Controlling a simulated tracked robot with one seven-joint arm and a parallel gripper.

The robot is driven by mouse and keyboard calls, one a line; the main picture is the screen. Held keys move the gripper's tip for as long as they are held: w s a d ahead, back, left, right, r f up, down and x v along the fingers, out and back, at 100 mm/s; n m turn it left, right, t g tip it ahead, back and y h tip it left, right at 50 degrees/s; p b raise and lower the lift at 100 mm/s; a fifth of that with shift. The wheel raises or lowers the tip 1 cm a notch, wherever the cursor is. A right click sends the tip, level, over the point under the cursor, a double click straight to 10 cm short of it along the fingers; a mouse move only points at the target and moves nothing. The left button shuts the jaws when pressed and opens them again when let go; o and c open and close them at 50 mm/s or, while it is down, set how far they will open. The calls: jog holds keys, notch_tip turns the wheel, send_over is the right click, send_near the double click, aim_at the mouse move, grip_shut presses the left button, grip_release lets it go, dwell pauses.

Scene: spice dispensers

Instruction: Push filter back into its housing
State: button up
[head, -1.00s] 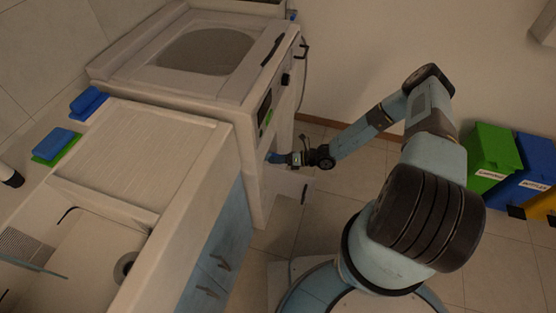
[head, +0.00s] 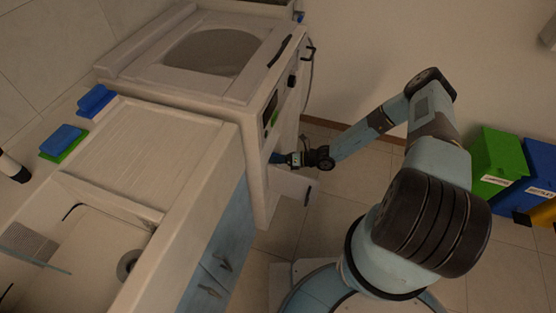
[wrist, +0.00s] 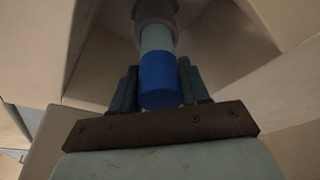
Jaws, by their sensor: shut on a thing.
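The filter (wrist: 160,82) is a cylinder with a blue end and a pale grey-green body in the wrist view. Its far part runs into the round grey housing (wrist: 157,12), and how deep it sits is hidden. My gripper (wrist: 158,76) is shut on the filter, with one dark finger on each side of the blue end. In the head view my gripper (head: 279,158) is at the front of the white machine (head: 258,140), low down. The filter is mostly hidden there by the gripper and the machine.
An open flap (head: 292,190) sticks out from the machine's front just below my gripper. A counter with a sink (head: 70,235) stands beside the machine. Blue and green sponges (head: 66,140) lie on it. Green and blue bins (head: 500,165) stand at the right. Tiled floor lies between.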

jog(key=shift+w+a, duration=0.3)
jog(key=shift+a, duration=0.55)
jog(key=shift+w+a, duration=0.3)
jog(key=shift+a, duration=0.55)
jog(key=o, duration=1.2)
jog(key=v, duration=1.3)
jog(key=shift+d, duration=0.4)
